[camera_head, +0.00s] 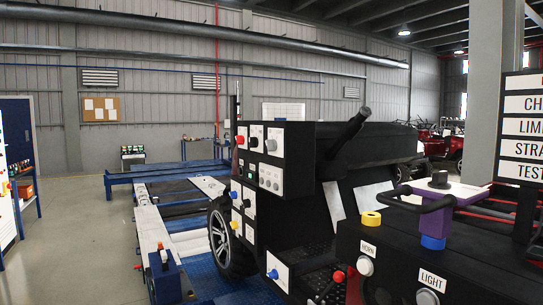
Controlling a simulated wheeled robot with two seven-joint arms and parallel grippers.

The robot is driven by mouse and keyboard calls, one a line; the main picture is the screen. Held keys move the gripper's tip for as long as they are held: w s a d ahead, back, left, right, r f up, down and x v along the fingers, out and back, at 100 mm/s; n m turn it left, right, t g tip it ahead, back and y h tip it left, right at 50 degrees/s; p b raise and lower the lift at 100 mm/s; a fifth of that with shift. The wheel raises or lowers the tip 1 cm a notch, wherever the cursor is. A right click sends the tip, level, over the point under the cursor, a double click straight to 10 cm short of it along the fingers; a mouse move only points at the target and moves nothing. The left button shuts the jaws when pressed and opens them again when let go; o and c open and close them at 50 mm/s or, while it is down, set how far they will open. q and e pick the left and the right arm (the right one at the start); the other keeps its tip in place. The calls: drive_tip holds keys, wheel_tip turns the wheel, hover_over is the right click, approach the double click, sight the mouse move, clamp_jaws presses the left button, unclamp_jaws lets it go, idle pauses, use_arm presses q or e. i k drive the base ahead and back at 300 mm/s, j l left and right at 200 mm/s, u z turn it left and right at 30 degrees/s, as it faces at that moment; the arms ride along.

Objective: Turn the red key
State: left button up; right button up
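Several coloured controls sit on white plates on a black vehicle-like body in the middle. A red knob (240,140) is at the upper left of its side panel. Another red round knob (338,276) is low, near the front black console. I cannot tell whether either one is the red key, or how it is turned. Neither of my grippers can be made out in this view.
The black console (458,262) at the lower right carries a yellow knob (371,218), HORN and LIGHT buttons and a purple block (455,200). A sign board (522,130) stands at right. Grey floor (85,255) is open at left.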

sight(240, 140)
drive_tip(key=i+j+z, duration=0.1)
drive_tip(key=i, duration=0.3)
drive_tip(key=i+j, duration=0.3)
drive_tip(key=i, duration=0.15)
drive_tip(key=i+j+z, duration=0.15)
drive_tip(key=i, duration=0.25)
drive_tip(key=j, duration=0.1)
